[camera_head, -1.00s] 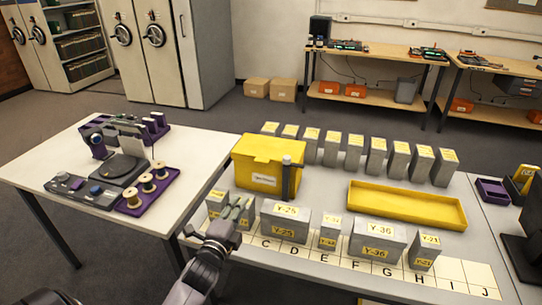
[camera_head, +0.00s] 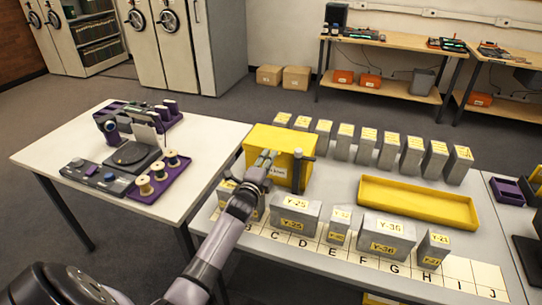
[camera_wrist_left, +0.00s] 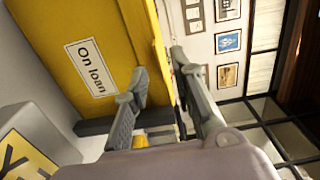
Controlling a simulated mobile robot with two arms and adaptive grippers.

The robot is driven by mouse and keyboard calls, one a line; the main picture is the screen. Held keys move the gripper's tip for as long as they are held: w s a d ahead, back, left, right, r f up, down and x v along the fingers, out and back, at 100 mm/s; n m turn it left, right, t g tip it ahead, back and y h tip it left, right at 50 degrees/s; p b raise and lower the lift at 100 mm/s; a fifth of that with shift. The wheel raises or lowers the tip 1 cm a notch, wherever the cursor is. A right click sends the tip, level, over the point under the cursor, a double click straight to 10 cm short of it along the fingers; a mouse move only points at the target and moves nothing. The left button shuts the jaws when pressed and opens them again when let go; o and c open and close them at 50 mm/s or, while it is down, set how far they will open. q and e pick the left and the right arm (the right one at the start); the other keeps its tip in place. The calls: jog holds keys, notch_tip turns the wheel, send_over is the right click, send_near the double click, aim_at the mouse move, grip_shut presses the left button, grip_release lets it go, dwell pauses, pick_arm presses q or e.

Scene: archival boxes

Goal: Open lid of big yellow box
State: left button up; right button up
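The big yellow box (camera_head: 264,141) stands on the grey table, lid closed. In the left wrist view the box (camera_wrist_left: 110,25) fills the upper left, turned on its side, with its "On loan" label (camera_wrist_left: 90,67) showing. My left gripper (camera_head: 266,157) is at the upper front of the box and covers part of its front face. In the left wrist view my left gripper (camera_wrist_left: 160,67) is open, one finger beside the front face, the other beyond the lid edge. I cannot tell whether either finger touches. My right gripper is not in view.
A dark post (camera_head: 299,168) stands at the box's front right. Grey labelled boxes (camera_head: 295,214) stand in front on a lettered strip, and more stand in a row behind. A shallow yellow tray (camera_head: 418,205) lies to the right. A white table (camera_head: 60,155) with equipment is at left.

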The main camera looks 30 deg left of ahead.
aim_at(280, 144)
pick_arm(q)
jog(key=shift+x, duration=1.3)
jog(key=shift+c, duration=0.5)
grip_shut()
